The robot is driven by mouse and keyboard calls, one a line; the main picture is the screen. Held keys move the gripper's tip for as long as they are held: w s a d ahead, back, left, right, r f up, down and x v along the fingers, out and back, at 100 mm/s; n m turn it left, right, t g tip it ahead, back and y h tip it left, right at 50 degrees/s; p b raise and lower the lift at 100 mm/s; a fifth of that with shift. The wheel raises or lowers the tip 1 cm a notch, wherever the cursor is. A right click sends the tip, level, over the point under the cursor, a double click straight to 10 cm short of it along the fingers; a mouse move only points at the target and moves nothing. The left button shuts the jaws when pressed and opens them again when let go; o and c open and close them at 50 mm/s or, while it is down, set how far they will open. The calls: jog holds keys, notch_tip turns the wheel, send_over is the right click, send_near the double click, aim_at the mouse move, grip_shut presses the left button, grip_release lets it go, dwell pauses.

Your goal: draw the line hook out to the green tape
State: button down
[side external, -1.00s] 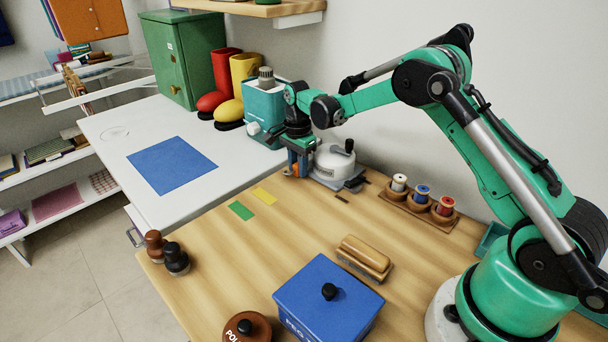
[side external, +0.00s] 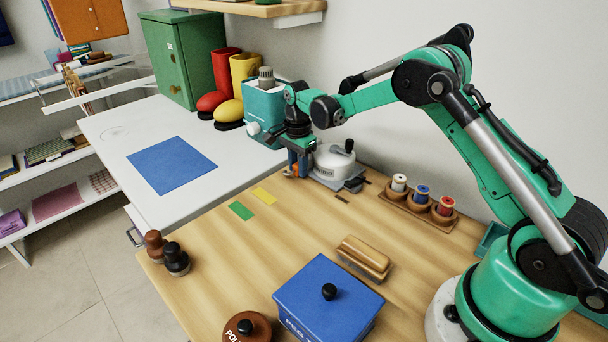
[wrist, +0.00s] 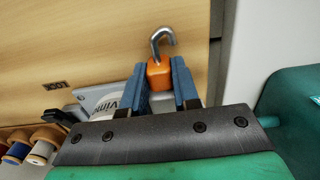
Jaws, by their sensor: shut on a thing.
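My gripper (side external: 299,169) is shut on the orange block of the line hook (wrist: 158,75), between its two blue fingers. The silver hook on the block points away from my gripper in the wrist view; in the side view the block is a small orange patch (side external: 294,170). A white round reel housing (side external: 334,163) with a black knob stands just right of my gripper. The green tape (side external: 241,211) lies flat on the wooden table, nearer the front left than my gripper. Any line between the hook and the reel is too small to see.
A yellow tape (side external: 264,195) lies between my gripper and the green tape. A rack of thread spools (side external: 421,199), a brush (side external: 364,257) and a blue box (side external: 328,300) are to the right and front. The teal canister (side external: 264,112) stands close behind. The wood around the tapes is clear.

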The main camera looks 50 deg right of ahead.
aim_at(241, 210)
dwell(0.5)
jog(key=a, duration=1.6)
jog(key=c, duration=0.6)
grip_release()
jog(key=shift+c, duration=0.2)
jog(key=shift+r, duration=2.8)
